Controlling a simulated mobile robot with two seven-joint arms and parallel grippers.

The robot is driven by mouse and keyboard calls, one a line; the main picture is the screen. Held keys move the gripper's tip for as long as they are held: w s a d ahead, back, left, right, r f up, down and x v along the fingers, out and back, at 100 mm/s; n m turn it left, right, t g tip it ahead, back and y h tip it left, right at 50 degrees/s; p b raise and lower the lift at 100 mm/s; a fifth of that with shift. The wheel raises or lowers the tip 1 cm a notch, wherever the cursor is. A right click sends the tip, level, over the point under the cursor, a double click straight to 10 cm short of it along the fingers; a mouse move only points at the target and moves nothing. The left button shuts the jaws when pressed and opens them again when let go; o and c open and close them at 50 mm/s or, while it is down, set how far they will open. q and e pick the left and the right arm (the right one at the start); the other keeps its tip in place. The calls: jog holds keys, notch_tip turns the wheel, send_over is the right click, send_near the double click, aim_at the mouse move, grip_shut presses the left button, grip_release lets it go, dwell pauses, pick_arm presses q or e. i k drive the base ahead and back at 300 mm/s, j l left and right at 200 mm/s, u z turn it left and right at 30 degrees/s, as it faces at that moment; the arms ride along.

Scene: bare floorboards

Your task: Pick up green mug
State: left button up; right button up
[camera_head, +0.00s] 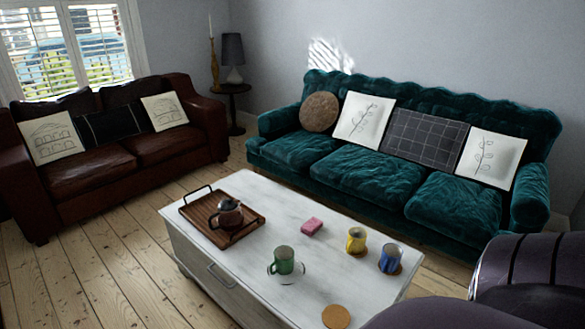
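The green mug (283,260) stands upright on a pale saucer (300,273) near the front edge of the white coffee table (265,203). Neither of my grippers shows in the head view, so I see nothing holding or touching the mug.
On the table are a wooden tray (193,214) with a teapot (229,213), a pink block (312,226), a yellow mug (356,241), a blue mug (391,258) and an empty coaster (336,316). A teal sofa (352,180) stands behind, a brown sofa (90,180) left.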

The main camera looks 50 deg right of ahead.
aim_at(284, 255)
jog(key=i+z, duration=0.3)
jog(key=z, duration=0.15)
jog(key=i+z, duration=0.25)
jog(key=z, duration=0.15)
jog(key=i+j+z, duration=0.1)
jog(key=i+z, duration=0.2)
jog(key=z, duration=0.15)
